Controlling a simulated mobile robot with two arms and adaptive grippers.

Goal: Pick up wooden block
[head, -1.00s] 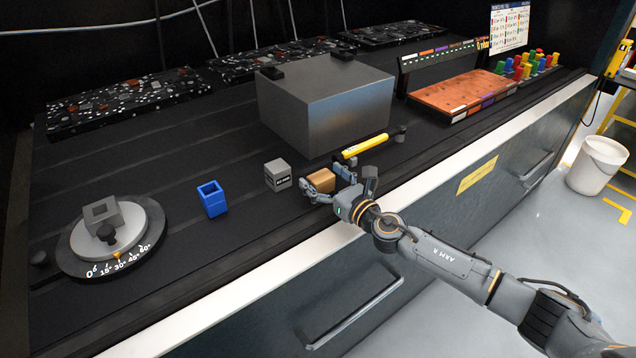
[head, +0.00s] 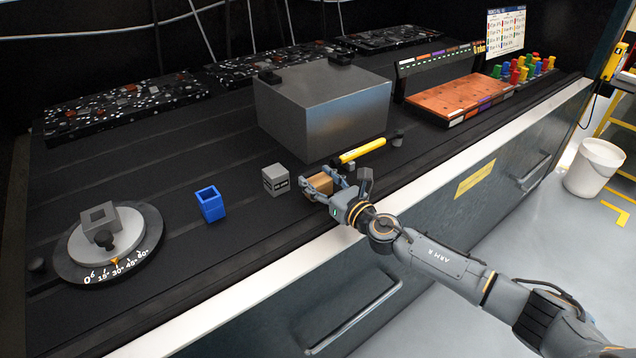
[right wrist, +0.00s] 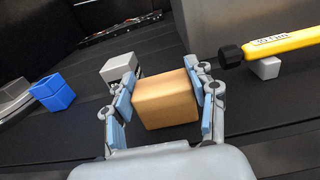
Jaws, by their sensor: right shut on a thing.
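The wooden block (head: 319,184) is a small tan cube on the black bench top, near its front edge. It also shows large in the right wrist view (right wrist: 165,100), between the two fingers. My right gripper (head: 322,180) is shut on the block, with a blue-padded finger on each side of it. In the right wrist view the right gripper (right wrist: 163,103) hides part of the block's sides. I cannot tell whether the block is clear of the bench. My left gripper is not in view.
A grey labelled cube (head: 276,179) stands just left of the block. A blue open box (head: 210,204) and a round dial (head: 108,245) are further left. A yellow marker-like tool (head: 358,151) lies behind the gripper, before a large grey metal box (head: 325,115).

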